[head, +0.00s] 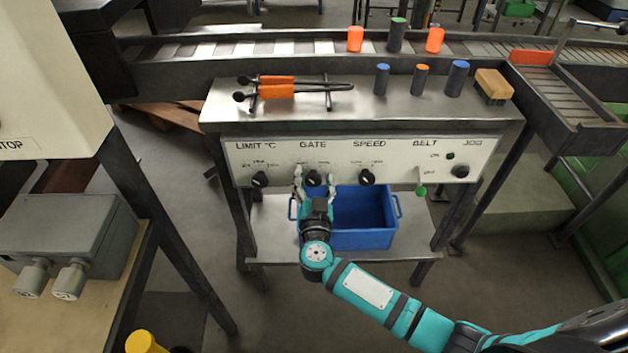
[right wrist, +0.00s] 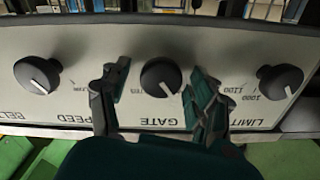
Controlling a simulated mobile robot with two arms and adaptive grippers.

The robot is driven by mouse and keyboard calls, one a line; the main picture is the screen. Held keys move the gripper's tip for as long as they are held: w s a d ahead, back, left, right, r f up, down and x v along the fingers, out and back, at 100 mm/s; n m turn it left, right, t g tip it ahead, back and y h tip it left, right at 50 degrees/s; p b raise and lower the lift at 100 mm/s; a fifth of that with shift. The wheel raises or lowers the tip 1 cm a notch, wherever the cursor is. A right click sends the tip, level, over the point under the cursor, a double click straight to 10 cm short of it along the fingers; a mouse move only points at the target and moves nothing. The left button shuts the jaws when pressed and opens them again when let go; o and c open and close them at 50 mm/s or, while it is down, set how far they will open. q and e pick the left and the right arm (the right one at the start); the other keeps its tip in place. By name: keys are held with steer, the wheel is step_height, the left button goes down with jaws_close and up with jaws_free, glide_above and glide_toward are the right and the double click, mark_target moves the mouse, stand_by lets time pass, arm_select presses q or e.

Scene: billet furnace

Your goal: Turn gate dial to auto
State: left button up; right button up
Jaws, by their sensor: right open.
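The GATE dial (head: 313,177) is a black round knob on the pale front panel (head: 400,153), under the word GATE. My right gripper (head: 314,185) is at the panel with one finger on each side of this dial. In the right wrist view, the picture is upside down, and the dial (right wrist: 161,76) sits between the two open fingers (right wrist: 157,96), with gaps visible on both sides. Its white pointer line slants toward the lower right there. The small position labels around it are partly hidden by the fingers and too small to read. My left gripper is not in view.
The LIMIT knob (head: 259,179) and SPEED knob (head: 367,177) flank the dial. A green-tipped BELT lever (head: 421,190) and JOG button (head: 460,171) are farther right. A blue bin (head: 362,238) stands on the shelf below. Tongs (head: 275,91), several cylinders and a brush (head: 493,86) are above.

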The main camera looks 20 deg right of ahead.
steer(key=c, duration=1.2)
steer(key=shift+m, duration=0.4)
steer(key=shift+m+p, duration=0.65)
steer(key=shift+m, duration=0.35)
steer(key=m, duration=0.3)
steer(key=shift+s+f+m+p, duration=0.1)
steer(key=shift+f+m+p, duration=0.05)
steer(key=shift+m+p, duration=0.15)
steer(key=m, duration=0.3)
steer(key=shift+d+f+m, duration=0.1)
steer(key=shift+m, duration=0.2)
steer(key=shift+m+b, duration=0.45)
steer(key=shift+m, duration=1.45)
